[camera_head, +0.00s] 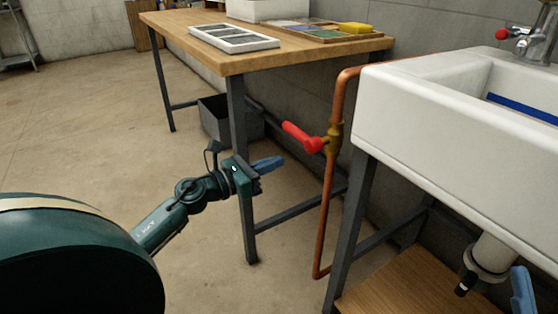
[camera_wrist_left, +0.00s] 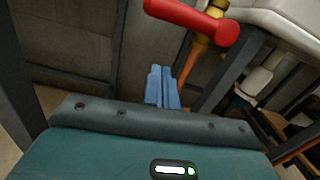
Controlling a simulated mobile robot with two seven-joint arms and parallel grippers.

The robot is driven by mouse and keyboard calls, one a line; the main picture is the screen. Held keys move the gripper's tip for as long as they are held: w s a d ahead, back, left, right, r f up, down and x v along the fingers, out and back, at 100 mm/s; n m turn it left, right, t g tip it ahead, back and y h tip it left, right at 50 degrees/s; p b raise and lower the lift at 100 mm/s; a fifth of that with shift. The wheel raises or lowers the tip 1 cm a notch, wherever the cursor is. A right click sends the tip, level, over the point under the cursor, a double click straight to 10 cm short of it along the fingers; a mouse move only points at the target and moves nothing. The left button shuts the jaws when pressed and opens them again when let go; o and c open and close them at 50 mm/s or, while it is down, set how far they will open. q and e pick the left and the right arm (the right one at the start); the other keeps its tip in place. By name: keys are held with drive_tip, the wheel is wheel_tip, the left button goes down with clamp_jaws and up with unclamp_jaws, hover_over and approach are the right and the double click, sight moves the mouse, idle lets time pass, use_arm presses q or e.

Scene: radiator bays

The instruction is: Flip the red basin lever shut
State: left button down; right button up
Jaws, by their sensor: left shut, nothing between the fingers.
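The red basin lever (camera_head: 302,137) sits on a brass valve (camera_head: 333,138) on the upright copper pipe (camera_head: 327,205) beside the basin. The lever points left and slightly up, across the pipe. My left gripper (camera_head: 268,164) is shut and empty, below and left of the lever, apart from it in the head view. In the left wrist view the shut blue fingers (camera_wrist_left: 162,87) point toward the area below the red lever (camera_wrist_left: 190,18), which crosses the top of the picture.
The white basin (camera_head: 425,120) stands right of the pipe on a dark frame with a wooden shelf (camera_head: 410,285). A wooden table (camera_head: 235,55) with a white tray (camera_head: 233,38) stands behind. A blue part (camera_head: 522,292) shows under the basin. Floor at left is clear.

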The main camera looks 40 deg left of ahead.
use_arm(q)
drive_tip(key=p+v, duration=0.1)
drive_tip(key=v, duration=0.6)
drive_tip(key=shift+s, duration=0.3)
use_arm(e)
drive_tip(key=shift+w+f+m+h, duration=0.1)
drive_tip(key=shift+f+m+h, duration=0.5)
drive_tip(key=shift+m+h, duration=0.2)
use_arm(q)
drive_tip(key=shift+a+r, duration=0.1)
drive_tip(key=shift+a, duration=0.05)
